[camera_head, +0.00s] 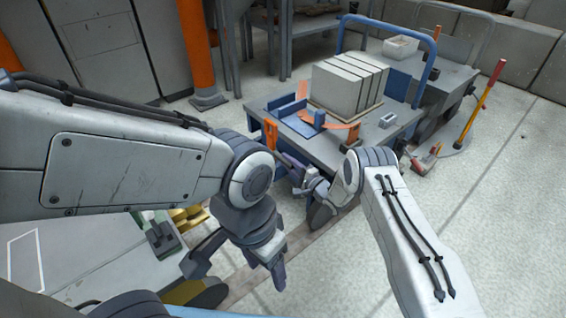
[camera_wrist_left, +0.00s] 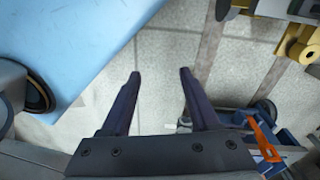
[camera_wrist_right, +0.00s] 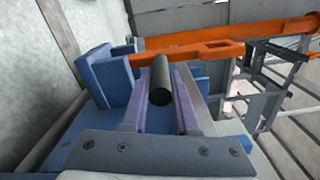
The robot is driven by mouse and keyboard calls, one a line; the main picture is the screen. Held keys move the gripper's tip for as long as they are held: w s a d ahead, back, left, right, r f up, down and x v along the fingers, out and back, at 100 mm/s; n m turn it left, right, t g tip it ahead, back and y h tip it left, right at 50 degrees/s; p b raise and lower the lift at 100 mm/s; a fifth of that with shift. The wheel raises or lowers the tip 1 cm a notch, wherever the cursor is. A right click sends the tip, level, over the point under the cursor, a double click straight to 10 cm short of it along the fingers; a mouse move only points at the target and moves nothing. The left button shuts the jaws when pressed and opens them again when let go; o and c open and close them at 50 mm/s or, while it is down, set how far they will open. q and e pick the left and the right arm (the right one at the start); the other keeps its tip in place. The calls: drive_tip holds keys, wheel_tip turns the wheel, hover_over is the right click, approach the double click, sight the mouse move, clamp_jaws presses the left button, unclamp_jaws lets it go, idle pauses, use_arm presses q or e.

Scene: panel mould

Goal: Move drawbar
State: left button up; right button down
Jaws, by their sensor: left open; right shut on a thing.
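A blue cart (camera_head: 345,140) stands ahead, with an orange slotted piece (camera_head: 271,134) at its near left corner. My right gripper (camera_head: 292,172) is at the cart's near side, just below that piece. In the right wrist view its jaws (camera_wrist_right: 160,88) are shut on a black round bar (camera_wrist_right: 160,80), seemingly the drawbar's grip. The orange piece (camera_wrist_right: 200,50) lies behind it there. How the bar joins the cart is hidden. My left gripper (camera_head: 236,268) is open and empty, low in front of the cart; its fingers (camera_wrist_left: 161,75) show bare floor between them.
Grey blocks (camera_head: 350,85) and a blue bracket (camera_head: 300,115) sit on the cart. A second cart (camera_head: 440,75) stands behind it. A yellow-and-red-handled tool (camera_head: 480,105) stands at the right. Orange posts (camera_head: 196,45) rise at the left.

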use_arm(q)
drive_tip(key=shift+w, duration=0.15)
drive_tip(key=c, duration=0.7)
drive_tip(key=w+d+f+n+t, duration=0.1)
drive_tip(key=w+n, duration=0.1)
drive_tip(key=w, duration=0.2)
drive_tip(key=w+d+f+n+t+h, duration=0.1)
drive_tip(key=w+n, duration=0.1)
drive_tip(key=w, duration=0.3)
drive_tip(key=w+d+f+n+t, duration=0.1)
drive_tip(key=w+n, duration=0.1)
drive_tip(key=w, duration=0.2)
drive_tip(key=shift+w+d+f+t+h, duration=0.25)
drive_tip(key=shift+w+d+t+h, duration=0.05)
drive_tip(key=shift+w+d+t, duration=0.1)
clamp_jaws()
drive_tip(key=w+a+f+n+t, duration=0.2)
drive_tip(key=w+a+n+t, duration=0.3)
drive_tip(key=w, duration=0.6)
drive_tip(key=w+a+f+n+t, duration=0.1)
drive_tip(key=w+f+n+t, duration=0.25)
drive_tip(key=w+n, duration=0.5)
drive_tip(key=w+a+n+t+y, duration=0.2)
drive_tip(key=w+a+n+t, duration=0.35)
drive_tip(key=a, duration=0.35)
drive_tip(key=w+d, duration=0.3)
drive_tip(key=w, duration=0.9)
drive_tip(key=shift+d, duration=0.2)
